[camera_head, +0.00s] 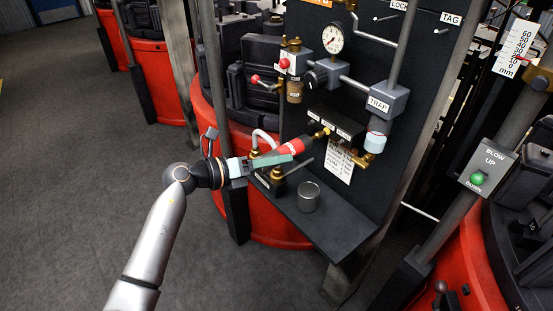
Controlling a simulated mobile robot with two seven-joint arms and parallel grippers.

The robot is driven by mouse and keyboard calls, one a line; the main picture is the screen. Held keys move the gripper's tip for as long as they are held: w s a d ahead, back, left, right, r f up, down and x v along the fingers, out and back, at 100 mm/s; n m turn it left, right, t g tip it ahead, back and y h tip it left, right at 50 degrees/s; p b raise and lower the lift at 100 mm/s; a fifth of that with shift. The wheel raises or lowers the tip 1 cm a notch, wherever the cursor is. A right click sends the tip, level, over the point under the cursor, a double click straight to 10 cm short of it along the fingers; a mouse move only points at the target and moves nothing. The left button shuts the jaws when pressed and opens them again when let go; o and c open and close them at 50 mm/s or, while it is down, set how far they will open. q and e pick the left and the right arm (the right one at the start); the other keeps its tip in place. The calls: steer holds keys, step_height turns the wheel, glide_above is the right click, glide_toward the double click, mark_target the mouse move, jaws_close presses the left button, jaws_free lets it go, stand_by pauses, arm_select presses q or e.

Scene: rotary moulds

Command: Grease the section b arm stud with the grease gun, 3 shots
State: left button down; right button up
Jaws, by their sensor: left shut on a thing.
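My left gripper (276,158) is shut on the grease gun (291,146), which has a red and black barrel. The gun slants up to the right, and its brass tip (325,131) is at the labelled black stud block (342,124) on the dark panel. I cannot tell whether the tip touches a stud, or which stud is section b. The block's labels are too small to read, and the gun hides part of the block's lower left. My right gripper is out of view.
A grey shelf (318,225) below the gun carries a metal cup (308,197) and brass-topped black fittings (273,180). A gauge (333,38), pipes and a TRAP block (388,101) crowd the panel above. The floor (75,190) at left is clear.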

mark_target(258, 173)
arm_select(q)
steer(key=shift+s+a+r, duration=0.1)
steer(key=shift+s+a, duration=0.05)
steer(key=shift+a, duration=0.1)
steer(key=shift+s+a+p, duration=0.65)
steer(key=shift+a+p, duration=0.05)
steer(key=shift+a, duration=0.25)
steer(key=shift+s+a+p, duration=0.35)
steer(key=shift+s+a, duration=0.35)
steer(key=shift+a, duration=0.25)
steer(key=shift+s+a+p, duration=0.35)
steer(key=shift+s+a, duration=0.35)
steer(key=shift+a, duration=0.25)
